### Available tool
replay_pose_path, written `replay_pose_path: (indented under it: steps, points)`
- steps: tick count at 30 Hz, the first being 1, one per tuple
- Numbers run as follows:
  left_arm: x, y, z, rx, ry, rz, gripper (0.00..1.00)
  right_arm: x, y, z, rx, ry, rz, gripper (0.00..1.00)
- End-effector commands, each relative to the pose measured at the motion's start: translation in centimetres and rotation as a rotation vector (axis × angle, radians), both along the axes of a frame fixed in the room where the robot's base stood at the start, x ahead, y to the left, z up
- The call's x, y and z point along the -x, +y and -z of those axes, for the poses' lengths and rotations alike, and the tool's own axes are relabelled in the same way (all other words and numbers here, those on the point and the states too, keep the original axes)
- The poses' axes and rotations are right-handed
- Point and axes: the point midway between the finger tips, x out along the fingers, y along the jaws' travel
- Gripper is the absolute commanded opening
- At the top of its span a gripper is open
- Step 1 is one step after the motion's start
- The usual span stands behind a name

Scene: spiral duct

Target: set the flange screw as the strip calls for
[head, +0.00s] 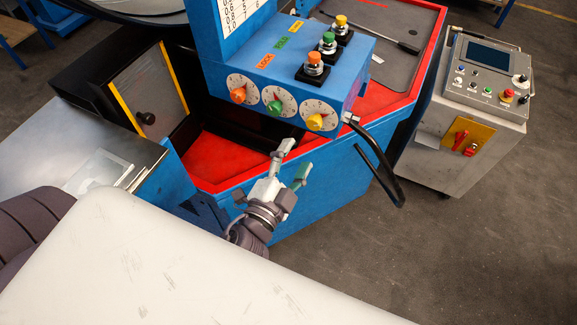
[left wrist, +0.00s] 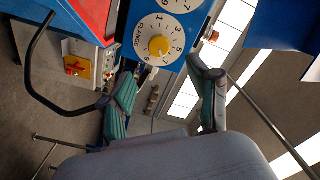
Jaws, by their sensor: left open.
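The flange dial is the white numbered dial with a yellow knob (head: 315,122), rightmost of three on the front of the blue control box (head: 345,75). In the left wrist view the yellow knob (left wrist: 159,46) sits beside the word FLANGE; I cannot read its exact setting. My left gripper (head: 294,160) is open and empty, below the dials and apart from them. In the left wrist view its fingers (left wrist: 160,72) stand either side below the yellow knob. A white card with printed numbers (head: 236,12) is on the upright blue panel; its rows are partly cut off.
An orange knob (head: 238,95) and a green knob (head: 274,107) are left of the yellow one. Several push buttons (head: 328,43) stand on the box. A black curved handle (head: 380,170) sticks out at the right. A grey control cabinet (head: 470,110) stands further right.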

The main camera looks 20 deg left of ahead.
Motion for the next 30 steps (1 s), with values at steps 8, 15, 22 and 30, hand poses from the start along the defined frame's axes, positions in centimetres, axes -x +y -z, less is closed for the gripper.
replay_pose_path:
  steps: [8, 15, 22, 30]
  points:
    - [2.9, 0.1, 0.0, 0.002, 0.0, -0.002, 0.61, 0.0, 0.0, 0.0, 0.0, 0.0, 0.0, 0.0]
    - [3.1, 0.1, 0.0, -0.002, -0.001, 0.0, 0.61, 0.0, 0.0, 0.0, 0.0, 0.0, 0.0, 0.0]
    - [3.1, 0.1, 0.0, -0.001, -0.001, 0.0, 0.61, 0.0, 0.0, 0.0, 0.0, 0.0, 0.0, 0.0]
    - [2.9, -0.5, 2.8, 0.029, 0.047, 0.014, 0.61, 0.0, 0.0, 0.2, 0.0, 0.0, 0.0, 0.0]
